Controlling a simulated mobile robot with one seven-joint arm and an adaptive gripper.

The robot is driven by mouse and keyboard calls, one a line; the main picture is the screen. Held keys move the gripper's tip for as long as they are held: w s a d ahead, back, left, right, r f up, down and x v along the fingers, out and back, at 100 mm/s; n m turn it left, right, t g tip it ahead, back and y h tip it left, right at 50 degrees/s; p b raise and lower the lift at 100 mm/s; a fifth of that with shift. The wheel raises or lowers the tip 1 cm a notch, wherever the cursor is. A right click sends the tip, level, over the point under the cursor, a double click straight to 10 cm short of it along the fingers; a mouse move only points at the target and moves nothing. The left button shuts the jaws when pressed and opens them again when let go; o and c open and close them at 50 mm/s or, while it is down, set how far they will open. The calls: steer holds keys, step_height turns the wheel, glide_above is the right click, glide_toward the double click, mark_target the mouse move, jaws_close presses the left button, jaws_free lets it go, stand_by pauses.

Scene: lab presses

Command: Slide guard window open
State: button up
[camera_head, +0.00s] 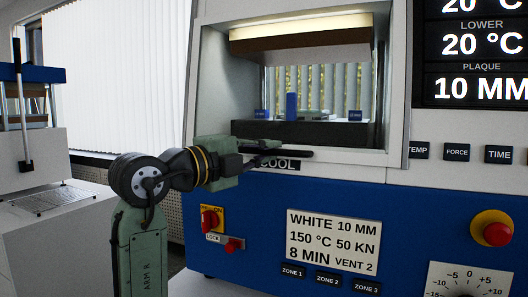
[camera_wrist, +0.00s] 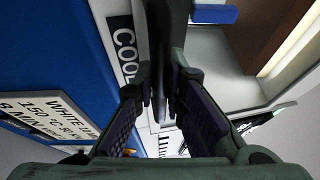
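The guard window (camera_head: 318,90) is at the front of the white and blue press, and the lit chamber shows clearly through its frame. I cannot tell whether a clear pane covers the opening. A dark bar like a handle (camera_head: 285,152) lies along the lower edge, just above the COOL label. My gripper (camera_head: 250,160) is at this bar, in front of the lower left part of the window. In the wrist view the fingers (camera_wrist: 165,105) are spread, one on each side of the dark bar (camera_wrist: 165,40). Any contact with the bar is unclear.
A red emergency button (camera_head: 496,233) and dial are at lower right. A red switch (camera_head: 210,219) and a sign plate (camera_head: 333,243) are below the window. Another machine (camera_head: 35,150) stands at far left. Inside the chamber is a blue block (camera_head: 291,106).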

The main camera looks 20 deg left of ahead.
jaws_close()
steer(key=shift+r, duration=0.1)
stand_by(0.3)
